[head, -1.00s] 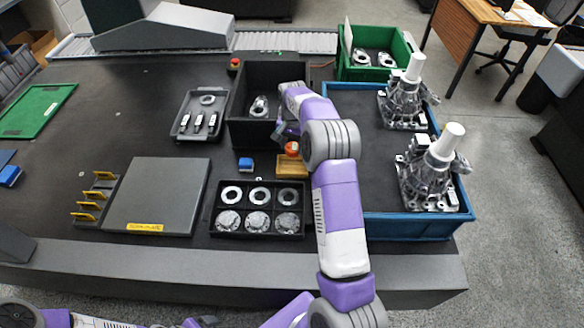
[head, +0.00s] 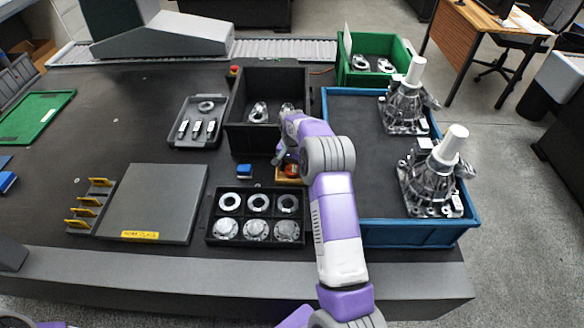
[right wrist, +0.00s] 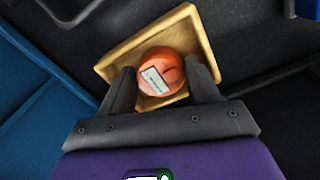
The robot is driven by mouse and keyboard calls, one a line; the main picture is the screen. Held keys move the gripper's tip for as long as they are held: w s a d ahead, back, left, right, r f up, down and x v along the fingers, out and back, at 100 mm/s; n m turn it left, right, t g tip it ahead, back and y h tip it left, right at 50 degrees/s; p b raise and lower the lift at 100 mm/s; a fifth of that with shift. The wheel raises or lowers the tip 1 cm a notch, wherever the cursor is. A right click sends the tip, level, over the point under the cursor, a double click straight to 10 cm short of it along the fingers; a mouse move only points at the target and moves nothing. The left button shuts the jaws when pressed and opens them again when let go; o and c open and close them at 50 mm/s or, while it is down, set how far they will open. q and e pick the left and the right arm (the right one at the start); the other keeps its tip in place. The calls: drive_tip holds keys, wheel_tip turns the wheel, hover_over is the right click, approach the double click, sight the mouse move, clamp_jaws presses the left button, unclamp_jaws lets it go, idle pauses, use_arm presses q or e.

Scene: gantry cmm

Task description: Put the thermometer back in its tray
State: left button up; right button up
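The thermometer (right wrist: 161,72) shows in the right wrist view as a round orange body with a small pale display or label. It also shows in the head view (head: 291,170), just below my right gripper. Its tray (right wrist: 198,42) is a small tan, square-rimmed tray, also seen in the head view (head: 283,179). My right gripper (right wrist: 161,82) has a finger on each side of the thermometer, seemingly touching it, so it looks shut on it. The thermometer is within the tray's outline; its underside is hidden, so contact with the tray floor cannot be told. My left gripper is out of view.
A blue bin (head: 367,225) with metal housings stands close on the right. A deep black bin (head: 251,140) is behind the tray. A small blue block (head: 244,171) and a black parts tray (head: 243,241) lie left and in front. A grey plate (head: 165,200) lies further left.

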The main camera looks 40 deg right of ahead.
sight(292, 170)
drive_tip(key=shift+r, duration=0.15)
wheel_tip(292, 170, up, 12)
drive_tip(key=p, duration=0.4)
idle(0.6)
